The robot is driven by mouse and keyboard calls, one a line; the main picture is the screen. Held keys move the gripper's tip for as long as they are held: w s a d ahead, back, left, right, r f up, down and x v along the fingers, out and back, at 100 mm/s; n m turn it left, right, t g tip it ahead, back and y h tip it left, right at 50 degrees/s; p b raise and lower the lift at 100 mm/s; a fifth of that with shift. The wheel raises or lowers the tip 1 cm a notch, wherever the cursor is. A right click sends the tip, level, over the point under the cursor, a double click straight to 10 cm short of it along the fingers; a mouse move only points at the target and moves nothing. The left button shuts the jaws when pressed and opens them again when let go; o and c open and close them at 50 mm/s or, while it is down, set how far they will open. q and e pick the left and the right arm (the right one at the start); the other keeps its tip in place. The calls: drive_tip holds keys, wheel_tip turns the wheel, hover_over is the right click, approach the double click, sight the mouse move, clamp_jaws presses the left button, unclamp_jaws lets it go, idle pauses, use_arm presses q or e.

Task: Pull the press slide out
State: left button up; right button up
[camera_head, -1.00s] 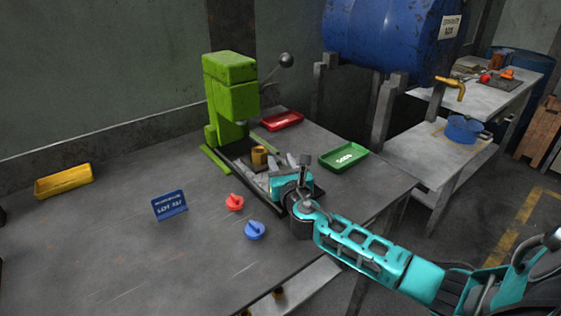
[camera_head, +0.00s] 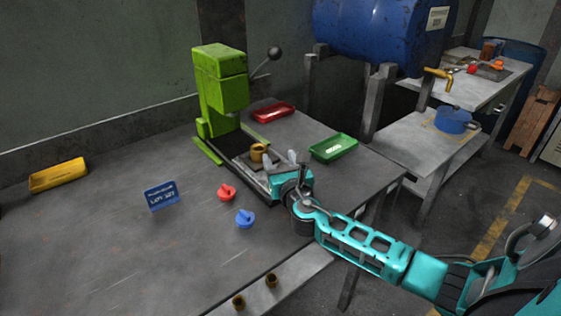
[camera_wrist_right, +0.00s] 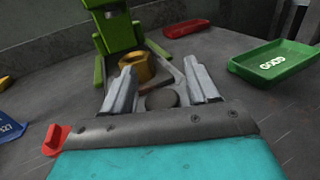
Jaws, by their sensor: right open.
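The green press (camera_head: 220,85) stands on the workbench. Its dark slide (camera_head: 230,148) runs out from the press base towards my right arm and carries a brass cup (camera_head: 257,152) on its outer part. The cup also shows in the right wrist view (camera_wrist_right: 134,66). My right gripper (camera_head: 284,159) is low at the slide's outer end, fingers pointing towards the press. In the right wrist view its two fingers (camera_wrist_right: 160,74) are apart, with a dark round knob (camera_wrist_right: 161,98) between them; contact cannot be told. My left gripper is not in view.
A green tray (camera_head: 350,152) and a red tray (camera_head: 256,114) lie right of the slide.

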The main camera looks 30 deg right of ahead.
drive_tip(key=shift+s, duration=0.1)
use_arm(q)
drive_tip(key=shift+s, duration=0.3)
use_arm(e)
drive_tip(key=v, duration=1.2)
drive_tip(key=shift+s+a, duration=0.15)
drive_tip(key=shift+s, duration=0.2)
